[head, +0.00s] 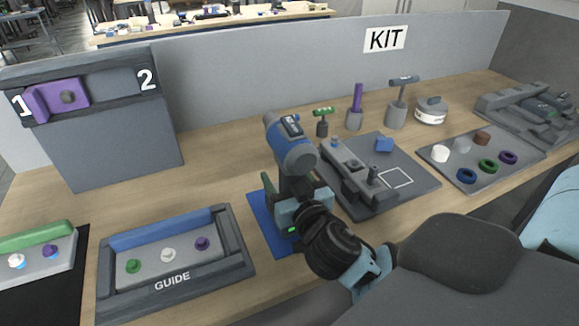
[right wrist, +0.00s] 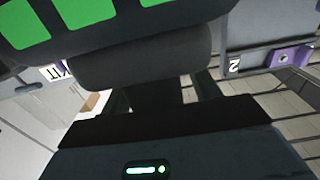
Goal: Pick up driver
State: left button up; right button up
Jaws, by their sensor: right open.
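The driver (head: 290,146), a blue and grey power tool with a dark handle, stands upright over the blue mat (head: 262,226) in the head view. In the right wrist view its dark body (right wrist: 140,65) fills the middle, under a dark part with bright green patches. My right gripper (head: 293,192) is open, low at the driver's handle. In the right wrist view its fingers (right wrist: 165,94) lie one on each side of the handle, and contact cannot be made out. The driver's base is hidden behind my gripper and wrist. My left gripper is not in view.
A grey fixture board (head: 425,180) lies just right of the driver. The GUIDE tray (head: 105,278) is at its left. Small tools, including a green-handled one (head: 323,113), stand behind. A parts tray (head: 480,185) is farther right. A grey partition (head: 250,80) closes the back.

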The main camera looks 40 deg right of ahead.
aim_at(296, 179)
grip_shut()
jog(key=shift+r, duration=0.1)
jog(key=shift+r, duration=0.15)
